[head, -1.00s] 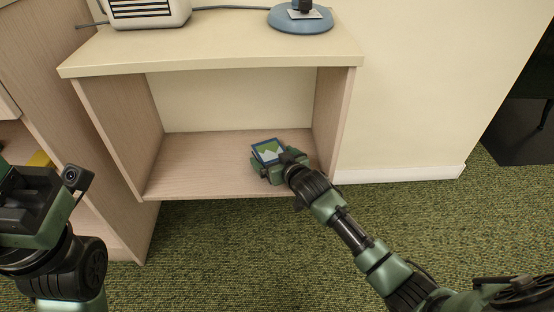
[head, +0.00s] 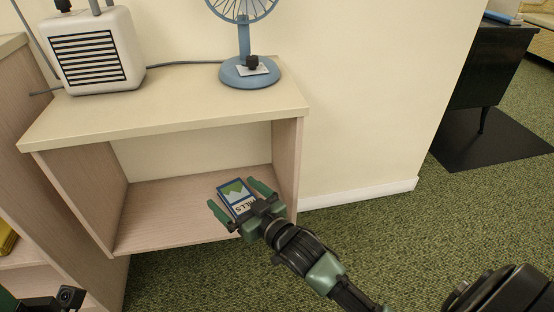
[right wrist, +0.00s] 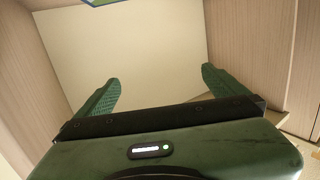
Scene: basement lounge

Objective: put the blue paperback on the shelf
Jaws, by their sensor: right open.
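The blue paperback (head: 237,196), with a green-and-white hill picture and dark lettering on its cover, lies inside the open cubby, over the shelf board (head: 165,215) near its right wall. It looks flat. My right gripper (head: 238,197) is open, one finger on each side of the book's near part in the head view, with visible gaps. In the right wrist view the open fingers (right wrist: 158,90) have nothing between them, and only a blue-green edge of the paperback (right wrist: 104,2) shows at the top. My left arm shows only a sliver at the bottom left; its fingers are hidden.
The cubby's top (head: 165,100) overhangs the shelf, and its right side wall (head: 286,165) stands close to my right gripper. A blue fan (head: 247,72) and a white heater-like box (head: 95,55) stand on top. The shelf's left part is clear. A dark cabinet (head: 490,65) stands far right.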

